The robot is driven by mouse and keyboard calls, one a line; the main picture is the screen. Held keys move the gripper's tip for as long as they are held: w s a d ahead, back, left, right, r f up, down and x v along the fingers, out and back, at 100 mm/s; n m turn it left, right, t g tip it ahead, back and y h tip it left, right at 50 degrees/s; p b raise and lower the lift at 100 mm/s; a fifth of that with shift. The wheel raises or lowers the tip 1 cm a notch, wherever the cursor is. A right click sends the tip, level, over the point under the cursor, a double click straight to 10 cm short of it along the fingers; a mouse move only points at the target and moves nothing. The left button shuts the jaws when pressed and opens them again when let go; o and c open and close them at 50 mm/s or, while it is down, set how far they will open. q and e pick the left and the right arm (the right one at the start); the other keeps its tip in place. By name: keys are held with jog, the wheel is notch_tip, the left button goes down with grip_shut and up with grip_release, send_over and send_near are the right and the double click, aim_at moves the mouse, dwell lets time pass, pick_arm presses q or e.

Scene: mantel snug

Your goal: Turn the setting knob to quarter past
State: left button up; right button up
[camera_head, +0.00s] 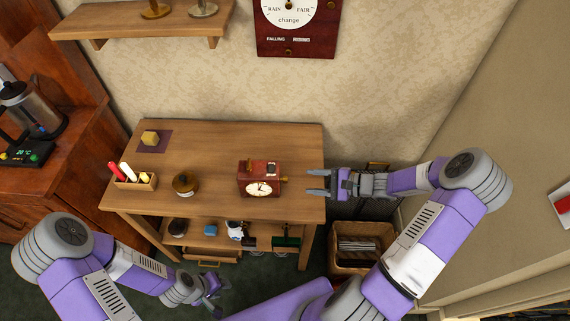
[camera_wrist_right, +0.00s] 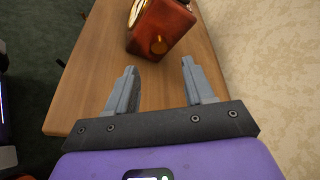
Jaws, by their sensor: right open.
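A small red-brown clock (camera_head: 260,178) stands upright on the wooden table, its round white dial facing the front. A brass setting knob (camera_head: 284,179) sticks out of its right side. In the right wrist view the clock (camera_wrist_right: 165,20) is at the top, with the knob (camera_wrist_right: 158,45) facing my fingers. My right gripper (camera_head: 311,182) is open and empty at the table's right edge, pointing left at the knob. In its wrist view the knob lies just beyond and between the fingertips (camera_wrist_right: 158,66), apart from them. My left gripper (camera_head: 221,298) is low, in front of the table, its fingers apart and empty.
A shelf below holds several items. A wicker basket (camera_head: 348,264) stands at the right. The tabletop behind the clock is clear.

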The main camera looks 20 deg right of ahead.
aim_at(284, 179)
jog(key=b+x, duration=0.2)
jog(key=x, duration=0.5)
jog(key=shift+a, duration=0.25)
jog(key=shift+c, duration=0.5)
grip_shut()
